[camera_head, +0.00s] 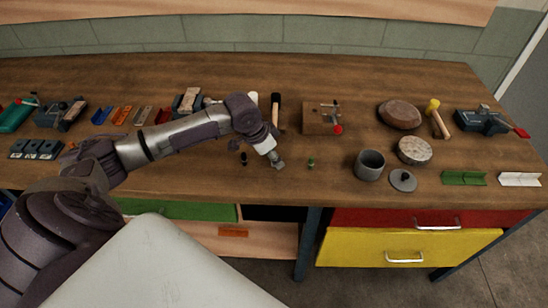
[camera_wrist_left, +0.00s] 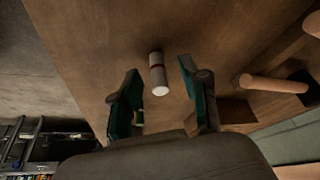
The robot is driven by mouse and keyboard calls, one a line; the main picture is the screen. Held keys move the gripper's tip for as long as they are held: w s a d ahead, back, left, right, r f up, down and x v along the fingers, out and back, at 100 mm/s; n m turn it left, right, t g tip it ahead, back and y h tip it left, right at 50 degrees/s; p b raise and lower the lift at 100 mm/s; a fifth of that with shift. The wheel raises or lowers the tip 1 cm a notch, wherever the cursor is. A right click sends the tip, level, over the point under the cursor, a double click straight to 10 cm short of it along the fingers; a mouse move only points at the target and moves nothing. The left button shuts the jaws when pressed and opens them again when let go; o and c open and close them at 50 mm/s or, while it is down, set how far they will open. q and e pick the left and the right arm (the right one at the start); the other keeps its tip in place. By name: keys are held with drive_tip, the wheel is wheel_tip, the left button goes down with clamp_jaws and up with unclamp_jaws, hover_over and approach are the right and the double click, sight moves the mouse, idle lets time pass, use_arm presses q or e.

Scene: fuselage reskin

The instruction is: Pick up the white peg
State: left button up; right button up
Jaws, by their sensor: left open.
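My left gripper (camera_wrist_left: 160,68) is open, with one teal-padded finger on each side of the peg and a gap to both. In the head view my left gripper (camera_head: 275,158) points down over the front middle of the bench, and it seems to cover the white peg there. A small green peg (camera_head: 311,162) stands to its right and a small black peg (camera_head: 243,158) to its left. My right gripper is not in view.
A grey cup (camera_head: 369,165) and a round grey lid (camera_head: 403,181) stand to the right of the gripper. A wooden block with a red-knobbed clamp (camera_head: 321,119) and a dark-headed hammer (camera_head: 275,108) lie behind. Several vises and small blocks fill the left side.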

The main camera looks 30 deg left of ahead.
use_arm(q)
drive_tip(key=shift+f, duration=0.2)
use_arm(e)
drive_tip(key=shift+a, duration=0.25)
use_arm(q)
clamp_jaws()
drive_tip(key=shift+r, duration=0.1)
